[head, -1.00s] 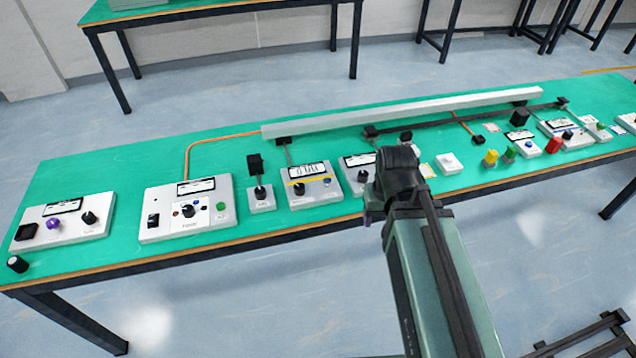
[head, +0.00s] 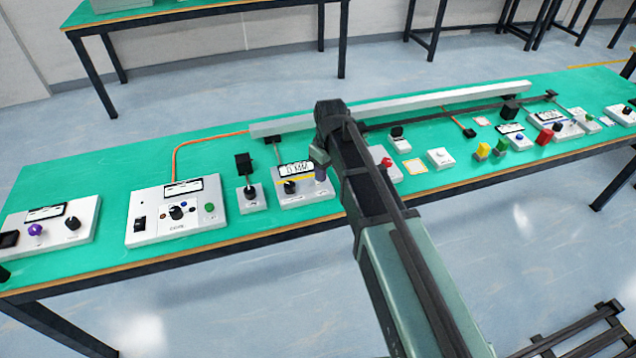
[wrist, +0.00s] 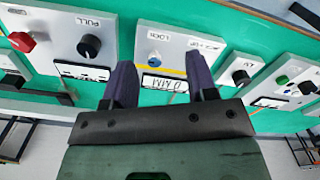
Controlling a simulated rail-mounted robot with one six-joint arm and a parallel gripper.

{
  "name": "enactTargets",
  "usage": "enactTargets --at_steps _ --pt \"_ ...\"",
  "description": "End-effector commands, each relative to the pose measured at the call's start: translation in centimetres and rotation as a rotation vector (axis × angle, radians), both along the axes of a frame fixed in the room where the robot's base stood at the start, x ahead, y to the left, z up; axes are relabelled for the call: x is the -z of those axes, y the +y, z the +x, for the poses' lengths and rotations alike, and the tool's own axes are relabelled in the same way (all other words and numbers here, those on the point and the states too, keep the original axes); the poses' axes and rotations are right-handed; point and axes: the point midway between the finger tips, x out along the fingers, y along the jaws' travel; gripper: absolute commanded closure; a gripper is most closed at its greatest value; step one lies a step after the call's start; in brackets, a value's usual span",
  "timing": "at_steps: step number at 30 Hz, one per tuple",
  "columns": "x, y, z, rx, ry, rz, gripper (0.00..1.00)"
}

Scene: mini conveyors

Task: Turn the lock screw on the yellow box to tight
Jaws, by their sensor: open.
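The box with the yellow stripe (head: 287,203) is light grey, with a display at its back and a black knob at its left. In the wrist view the same box (wrist: 190,48) shows a blue lock screw (wrist: 154,59) by a "LOCK" label, above the yellow stripe and display. My gripper (wrist: 160,64) is open and empty, its two dark fingers apart on either side of the lock screw in that view. I cannot tell whether they touch the box. In the head view my gripper (head: 319,165) is over the box's right side and hides the lock screw.
A long white rail (head: 430,103) runs behind. Bare green bench (head: 100,165) lies at the back left.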

Motion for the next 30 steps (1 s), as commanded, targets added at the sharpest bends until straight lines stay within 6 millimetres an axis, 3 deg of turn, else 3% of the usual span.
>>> enactTargets --at_steps 1,4,9,16,27,30 --pt "0.5 1.5 4.3 -0.170 0.000 0.000 0.48" --pt "0.3 2.5 7.6 -0.496 0.001 0.002 0.48" --pt "0.3 2.3 7.3 -0.760 0.001 0.002 0.48" --pt "1.4 2.3 7.2 -0.771 0.001 0.002 0.48" --pt "9.6 2.3 7.2 -0.769 0.001 0.002 0.48" --pt "11.0 2.3 7.2 -0.769 0.001 0.002 0.48"
